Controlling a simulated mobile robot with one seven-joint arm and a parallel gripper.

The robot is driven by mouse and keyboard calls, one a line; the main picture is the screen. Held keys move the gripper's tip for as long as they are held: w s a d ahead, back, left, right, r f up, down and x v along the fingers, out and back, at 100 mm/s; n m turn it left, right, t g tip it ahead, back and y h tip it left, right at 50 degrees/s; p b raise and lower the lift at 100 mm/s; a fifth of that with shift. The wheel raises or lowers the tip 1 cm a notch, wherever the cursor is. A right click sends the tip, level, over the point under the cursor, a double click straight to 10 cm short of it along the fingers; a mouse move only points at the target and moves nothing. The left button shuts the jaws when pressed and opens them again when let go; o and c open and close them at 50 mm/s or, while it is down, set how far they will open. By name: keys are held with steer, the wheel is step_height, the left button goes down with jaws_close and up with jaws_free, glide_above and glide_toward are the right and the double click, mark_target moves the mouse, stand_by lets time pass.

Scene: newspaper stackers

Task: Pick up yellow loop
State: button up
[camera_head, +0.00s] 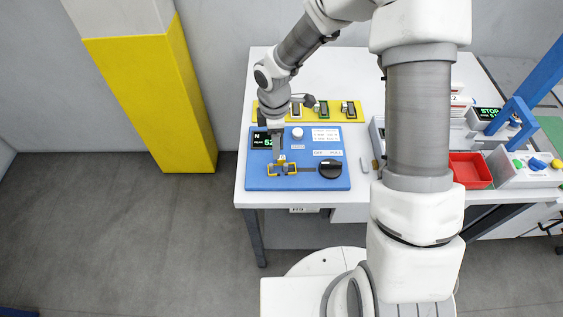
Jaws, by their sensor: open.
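The yellow loop (271,169) is a small piece at the lower left of a blue panel (312,179) on the white table. It lies near a thin dark bar.
The panel also bears a green-lit display (261,140), a white knob (297,133) and a black dial (330,168). A yellow strip (334,106) with several small parts lies behind it. A red tray (470,170) is at right. My arm hides the table's middle.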

mark_target(282, 165)
steer(key=shift+w+d+f, duration=0.1)
steer(key=shift+f, duration=1.7)
steer(key=shift+w+d+f, duration=0.1)
steer(key=shift+f, duration=1.7)
jaws_close()
